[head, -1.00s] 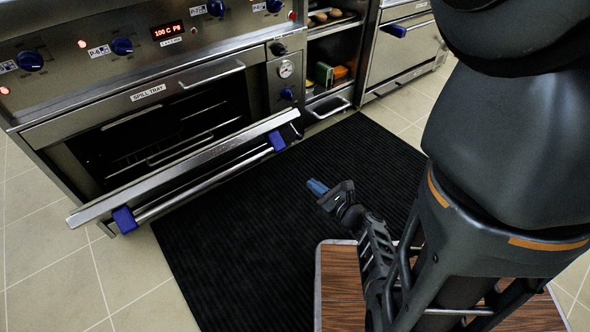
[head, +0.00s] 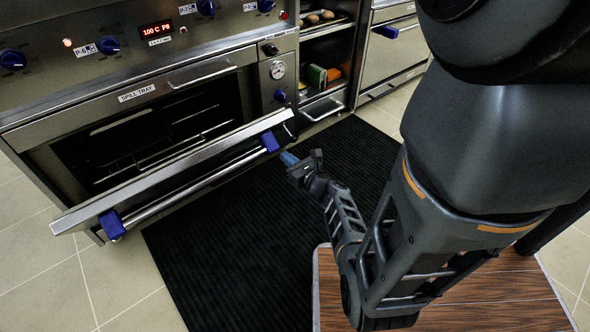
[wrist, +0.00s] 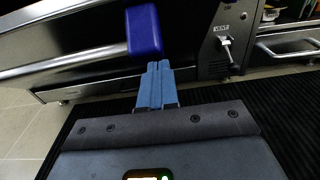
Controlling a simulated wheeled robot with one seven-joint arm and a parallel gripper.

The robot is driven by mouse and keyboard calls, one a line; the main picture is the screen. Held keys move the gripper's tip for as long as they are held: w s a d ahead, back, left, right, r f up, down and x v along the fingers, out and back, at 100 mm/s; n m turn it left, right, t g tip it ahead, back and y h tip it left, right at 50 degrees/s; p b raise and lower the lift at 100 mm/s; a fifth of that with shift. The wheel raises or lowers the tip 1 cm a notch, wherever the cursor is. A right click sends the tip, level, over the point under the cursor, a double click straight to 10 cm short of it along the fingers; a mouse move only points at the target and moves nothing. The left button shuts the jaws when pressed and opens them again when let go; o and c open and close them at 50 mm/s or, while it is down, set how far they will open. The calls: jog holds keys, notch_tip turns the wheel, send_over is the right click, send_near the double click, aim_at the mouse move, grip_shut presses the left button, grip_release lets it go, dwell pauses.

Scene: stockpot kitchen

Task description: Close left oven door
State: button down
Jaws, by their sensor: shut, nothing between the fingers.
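The left oven door (head: 170,172) is hinged at the bottom and hangs partly open, tilted outward. A dark oven cavity (head: 140,140) with racks shows behind it. The door's bar handle (head: 190,190) has blue end brackets. My gripper (head: 288,158) is shut and empty, with its blue fingertips close to the right bracket (head: 270,142), in front of the door. In the wrist view, the blue fingers (wrist: 158,82) are together just below the blue bracket (wrist: 143,30). I cannot tell if they touch it.
A spill tray panel (head: 135,97) and knobs are above the door. Right of the oven stand an open shelf (head: 325,75) with food and boxes, and another oven (head: 395,50) with its door shut. A black mat (head: 230,250) covers the clear floor.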

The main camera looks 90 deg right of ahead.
aim_at(269, 125)
jog(key=shift+w+d+r, duration=0.2)
jog(key=shift+d+r, duration=0.05)
jog(key=shift+r, duration=0.1)
jog(key=w+d+r+g+y+p, duration=0.1)
jog(key=w+d+r+p, duration=0.1)
jog(key=p, duration=0.4)
jog(key=w+d+r+y+p, duration=0.1)
jog(key=d+r+p, duration=0.1)
jog(key=r+p, duration=0.3)
jog(key=w+d+r+g+y+p, duration=0.1)
jog(key=r+p, duration=0.3)
jog(key=p, duration=0.4)
jog(key=shift+w+d+r+g, duration=0.25)
jog(key=shift+w+d+g, duration=0.05)
jog(key=shift+w+d, duration=0.45)
jog(key=w+d+r+p, duration=0.2)
jog(key=w+d+r, duration=0.4)
jog(key=w+d, duration=0.1)
jog(key=shift+w+d, duration=0.15)
jog(key=shift+d, duration=0.55)
